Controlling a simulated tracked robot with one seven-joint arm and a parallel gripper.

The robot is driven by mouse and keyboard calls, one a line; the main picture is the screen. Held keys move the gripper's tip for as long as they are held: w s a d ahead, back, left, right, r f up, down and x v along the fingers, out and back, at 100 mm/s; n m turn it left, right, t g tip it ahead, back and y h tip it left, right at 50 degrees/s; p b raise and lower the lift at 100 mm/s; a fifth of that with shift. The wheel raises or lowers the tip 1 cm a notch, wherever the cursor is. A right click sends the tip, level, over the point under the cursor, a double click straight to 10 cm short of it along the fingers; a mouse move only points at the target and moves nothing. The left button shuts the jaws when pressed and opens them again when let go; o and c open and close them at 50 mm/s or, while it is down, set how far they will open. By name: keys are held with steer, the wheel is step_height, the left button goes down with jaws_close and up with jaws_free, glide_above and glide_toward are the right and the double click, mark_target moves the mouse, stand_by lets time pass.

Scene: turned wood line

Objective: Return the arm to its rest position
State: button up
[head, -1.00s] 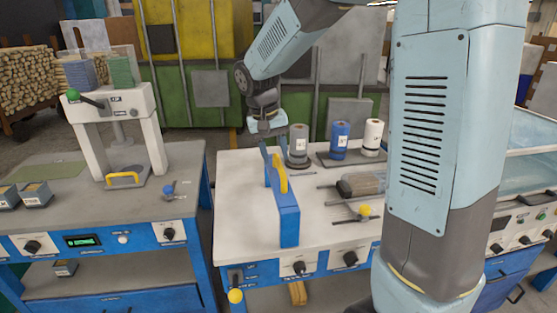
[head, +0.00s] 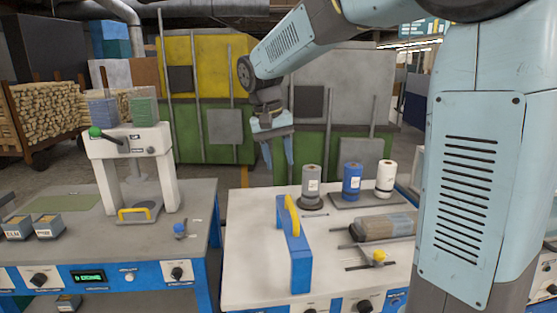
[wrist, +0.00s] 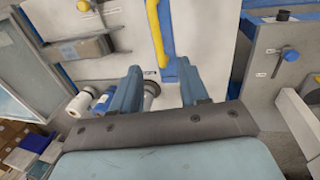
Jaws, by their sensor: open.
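My gripper (head: 279,168) is open and empty, its two blue fingers pointing down in the head view. It hangs in the air beyond the blue stand with a yellow handle (head: 297,255), apart from it in the picture. My arm reaches in from the upper right and bends down to the gripper. In the wrist view, the open gripper (wrist: 160,75) has nothing between its fingers. The yellow handle (wrist: 156,35) shows beyond them, with the bench top below.
The bench (head: 250,245) holds grey, blue (head: 352,182) and white (head: 385,178) spools and a grey cylinder (head: 385,228). A white press (head: 130,145) stands on the left bench. Tall yellow and green panels (head: 205,80) stand behind. A gap separates the benches.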

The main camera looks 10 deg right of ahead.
steer(key=s+d+t, duration=0.2)
steer(key=s+d, duration=0.2)
steer(key=s, duration=0.3)
steer(key=s+d+t+y, duration=0.1)
steer(key=s+d, duration=0.3)
steer(key=s, duration=0.3)
steer(key=s+d+t+y, duration=0.1)
steer(key=s+d, duration=0.3)
steer(key=s, duration=0.4)
steer(key=shift+f+t, duration=0.45)
steer(key=shift+t, duration=0.35)
steer(key=shift+s+d, duration=0.1)
